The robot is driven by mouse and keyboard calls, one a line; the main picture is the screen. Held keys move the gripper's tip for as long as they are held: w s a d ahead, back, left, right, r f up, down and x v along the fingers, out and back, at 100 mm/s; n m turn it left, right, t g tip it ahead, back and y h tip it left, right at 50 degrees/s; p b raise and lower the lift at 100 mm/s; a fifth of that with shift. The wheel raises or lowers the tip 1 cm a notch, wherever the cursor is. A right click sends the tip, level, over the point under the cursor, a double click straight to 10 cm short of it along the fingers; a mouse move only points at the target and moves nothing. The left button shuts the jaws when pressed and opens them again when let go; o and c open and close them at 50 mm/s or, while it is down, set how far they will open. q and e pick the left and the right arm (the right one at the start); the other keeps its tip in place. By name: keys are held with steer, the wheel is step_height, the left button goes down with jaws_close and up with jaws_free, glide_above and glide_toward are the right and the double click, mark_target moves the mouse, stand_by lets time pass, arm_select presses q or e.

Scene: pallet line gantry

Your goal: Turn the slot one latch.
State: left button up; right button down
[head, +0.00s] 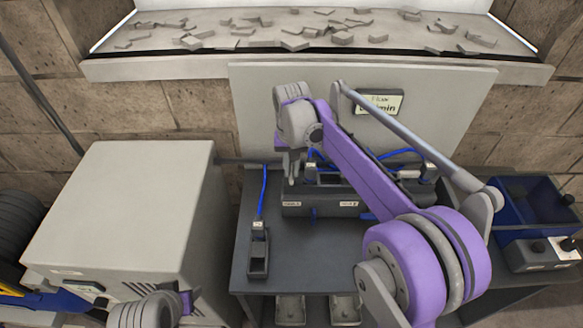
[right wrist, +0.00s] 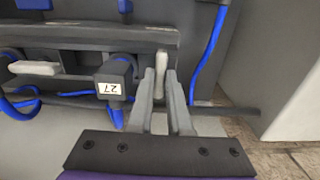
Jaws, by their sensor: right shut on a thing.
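A dark slotted unit (head: 320,210) stands on the dark table, with small white labels too small to read. My right gripper (head: 291,178) is over its left end. In the right wrist view the fingers of this gripper (right wrist: 162,88) are shut on a light grey latch lever (right wrist: 162,62), taken as the slot one latch. A second light grey lever (right wrist: 34,68) lies crosswise further left on the unit. Only my left wrist shows at the bottom edge of the head view; its fingers cannot be made out.
A black plug with label 27 (right wrist: 113,78) and blue cables sit close beside the right fingers. A grey cabinet (head: 125,200) stands left, a blue bin (head: 540,205) right.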

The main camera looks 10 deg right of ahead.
mark_target(292, 172)
stand_by(0.3)
steer(key=c, duration=0.9)
jaws_free()
steer(key=shift+o, duration=0.2)
steer(key=shift+r, duration=0.1)
step_height(292, 172, up, 11)
steer(key=shift+f+p, duration=0.2)
steer(key=shift+p, duration=0.2)
steer(key=s+d+f+t, duration=0.2)
steer(key=s+f, duration=0.3)
steer(key=s, duration=0.3)
steer(key=s+d+f+n+t, duration=0.1)
steer(key=s+f, duration=0.3)
steer(key=s, duration=0.5)
steer(key=s+d+f+n+t, duration=0.1)
steer(key=s+d+f+t, duration=0.1)
steer(key=s+f, duration=0.3)
steer(key=s+d, duration=0.1)
steer(key=s, duration=0.3)
steer(key=shift+d+f+t, duration=0.3)
steer(key=shift+f, duration=0.05)
